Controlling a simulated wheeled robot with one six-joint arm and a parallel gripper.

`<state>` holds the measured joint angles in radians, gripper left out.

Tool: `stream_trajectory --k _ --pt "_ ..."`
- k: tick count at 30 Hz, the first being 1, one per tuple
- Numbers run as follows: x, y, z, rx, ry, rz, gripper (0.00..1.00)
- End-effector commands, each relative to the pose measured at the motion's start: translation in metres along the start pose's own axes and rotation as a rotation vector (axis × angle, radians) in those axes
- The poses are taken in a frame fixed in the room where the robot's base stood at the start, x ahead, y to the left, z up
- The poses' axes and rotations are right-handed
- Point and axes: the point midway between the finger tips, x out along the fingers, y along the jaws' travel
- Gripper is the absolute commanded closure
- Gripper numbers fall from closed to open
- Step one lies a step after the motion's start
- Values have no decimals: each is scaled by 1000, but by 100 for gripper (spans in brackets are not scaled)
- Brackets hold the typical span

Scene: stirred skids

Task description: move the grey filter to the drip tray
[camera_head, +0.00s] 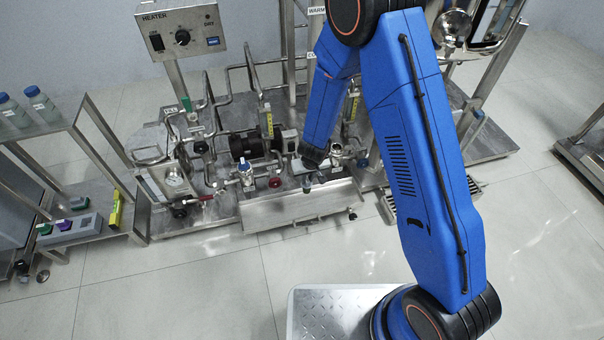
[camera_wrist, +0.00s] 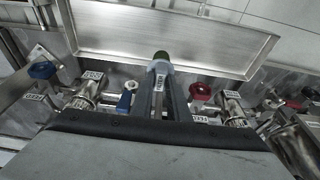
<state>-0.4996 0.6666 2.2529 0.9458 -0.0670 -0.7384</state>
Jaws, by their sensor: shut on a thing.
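My gripper (camera_wrist: 162,90) is shut on a small pale grey cylinder (camera_wrist: 160,66) with a dark olive-green end and a label between the fingers. I take it for the grey filter; no other filter is clear. In the head view my gripper (camera_head: 309,180) is low at the skid's front, behind a steel trough (camera_head: 290,215). In the wrist view this trough (camera_wrist: 110,35), which looks like the drip tray, lies just beyond the held piece. The held piece overlaps its near edge in the picture; I cannot tell whether they touch.
Valves with a blue handle (camera_wrist: 42,70) and a red handle (camera_wrist: 200,91) flank my gripper. A dark round motor (camera_head: 246,146) and pipes crowd the skid behind. A slotted grate (camera_head: 388,207) lies right of the trough. The floor in front (camera_head: 170,285) is clear.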

Motion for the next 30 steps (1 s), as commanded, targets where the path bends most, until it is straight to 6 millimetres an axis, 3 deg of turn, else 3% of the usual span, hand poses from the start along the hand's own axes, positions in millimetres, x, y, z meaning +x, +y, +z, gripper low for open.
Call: stream_trajectory --k 6,19,30 --pt "4 -23 6 4 3 3 100" --pt "28 -24 13 4 2 4 100" --pt "70 -23 24 4 2 4 100"
